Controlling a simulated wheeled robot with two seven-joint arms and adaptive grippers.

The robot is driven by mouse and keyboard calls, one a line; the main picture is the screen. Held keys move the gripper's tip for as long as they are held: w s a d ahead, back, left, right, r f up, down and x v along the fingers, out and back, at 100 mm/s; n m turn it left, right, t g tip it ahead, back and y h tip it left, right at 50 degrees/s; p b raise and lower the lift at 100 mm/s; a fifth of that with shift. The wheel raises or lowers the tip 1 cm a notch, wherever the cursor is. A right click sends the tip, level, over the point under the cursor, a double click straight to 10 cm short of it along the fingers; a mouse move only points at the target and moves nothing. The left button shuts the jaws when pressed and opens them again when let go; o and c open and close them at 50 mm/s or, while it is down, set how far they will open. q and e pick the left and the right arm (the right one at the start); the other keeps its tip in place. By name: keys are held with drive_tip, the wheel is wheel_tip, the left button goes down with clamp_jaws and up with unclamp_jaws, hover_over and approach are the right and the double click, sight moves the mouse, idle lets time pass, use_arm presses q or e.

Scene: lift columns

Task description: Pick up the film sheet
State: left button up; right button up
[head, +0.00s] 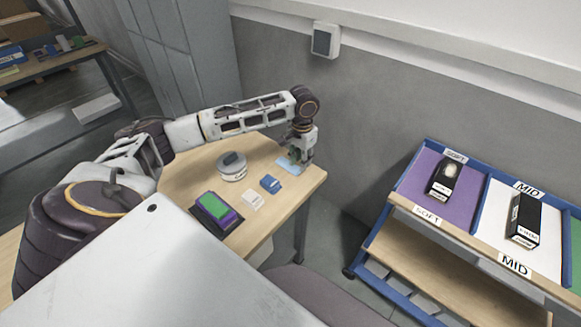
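A small light-blue sheet (287,166), which looks like the film sheet, lies at the far right corner of the wooden table (185,177). My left arm reaches in from the left over the table. My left gripper (299,160) points down right at the sheet, and its fingers partly cover it. The fingers are small and dark here, so I cannot tell whether they are open or shut, or whether they touch the sheet. My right gripper is not in view.
On the table are a round white container (232,172), a blue block (270,184), a white block (252,201) and a green-topped purple device (215,214). A blue-framed cart (455,215) with SOFT and MID trays holding black boxes stands right. A grey wall is behind.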

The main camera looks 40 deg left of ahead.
use_arm(q)
drive_tip(key=shift+s+a+f, duration=0.1)
drive_tip(key=shift+a+f, duration=0.05)
drive_tip(key=shift+f, duration=2.45)
clamp_jaws()
